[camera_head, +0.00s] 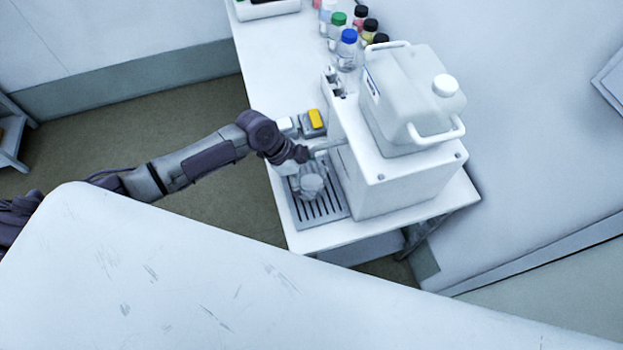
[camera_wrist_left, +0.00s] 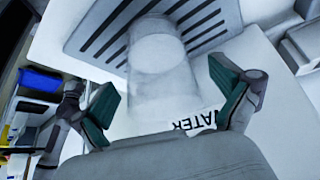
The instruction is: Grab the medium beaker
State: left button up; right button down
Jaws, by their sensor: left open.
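A clear beaker (camera_head: 312,184) stands on the slotted drip tray (camera_head: 331,214) of a white dispenser in the head view. In the left wrist view the beaker (camera_wrist_left: 160,68) is centred ahead of my left gripper (camera_wrist_left: 170,100), partly between its two spread fingers. The fingers are open, one on each side, with gaps to the glass. In the head view my left gripper (camera_head: 303,158) is at the beaker's far side, and its fingers are hard to make out. My right gripper is not in view.
The white dispenser (camera_head: 408,190) stands right beside the tray and carries a large jug (camera_head: 405,95). A yellow-topped device (camera_head: 316,119) sits just behind the tray. Several capped bottles (camera_head: 347,48) stand farther back on the bench. Black "WATER" lettering (camera_wrist_left: 200,120) shows in the wrist view.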

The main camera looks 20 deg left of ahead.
pick_arm(q)
jog(key=shift+x, duration=0.85)
jog(key=shift+r, duration=0.1)
jog(key=c, duration=1.5)
